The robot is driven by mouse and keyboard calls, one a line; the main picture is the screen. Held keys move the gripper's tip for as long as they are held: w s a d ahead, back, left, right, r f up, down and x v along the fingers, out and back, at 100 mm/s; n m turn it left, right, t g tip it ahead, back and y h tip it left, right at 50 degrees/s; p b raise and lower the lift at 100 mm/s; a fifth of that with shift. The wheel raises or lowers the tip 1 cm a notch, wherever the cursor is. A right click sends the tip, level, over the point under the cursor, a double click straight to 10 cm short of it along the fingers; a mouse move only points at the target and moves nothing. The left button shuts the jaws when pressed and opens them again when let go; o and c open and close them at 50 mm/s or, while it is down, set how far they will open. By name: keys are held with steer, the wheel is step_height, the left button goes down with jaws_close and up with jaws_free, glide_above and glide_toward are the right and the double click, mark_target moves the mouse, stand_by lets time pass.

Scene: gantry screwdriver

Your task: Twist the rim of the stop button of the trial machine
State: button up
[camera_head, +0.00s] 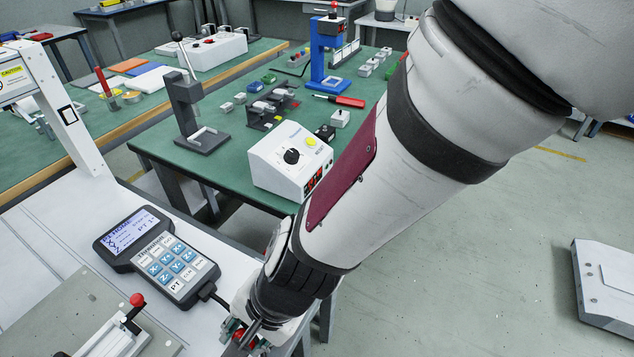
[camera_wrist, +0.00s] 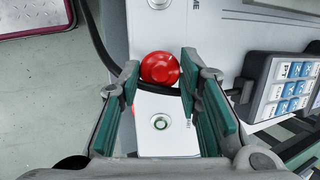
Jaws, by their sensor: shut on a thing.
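The stop button (camera_wrist: 160,68) is a round red mushroom head on the white body of the trial machine (camera_wrist: 168,28). In the wrist view it sits between the two green-padded fingertips of my gripper (camera_wrist: 159,72), which are closed on its rim from both sides. In the head view my gripper (camera_head: 242,338) is at the bottom, by the machine's front right corner, and only a bit of red shows between the fingers. A round metal piece (camera_wrist: 160,122) on a white block shows below the button in the wrist view.
A keypad pendant (camera_head: 160,255) lies on the machine's white top, left of my gripper; its cable runs toward my gripper. A lever with a red knob (camera_head: 137,300) stands nearby. A green table (camera_head: 220,165) behind holds a white box with a dial (camera_head: 292,165).

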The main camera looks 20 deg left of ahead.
steer(key=shift+m, duration=0.3)
steer(key=o, duration=1.2)
steer(key=v, duration=1.2)
steer(key=shift+w+d, duration=0.1)
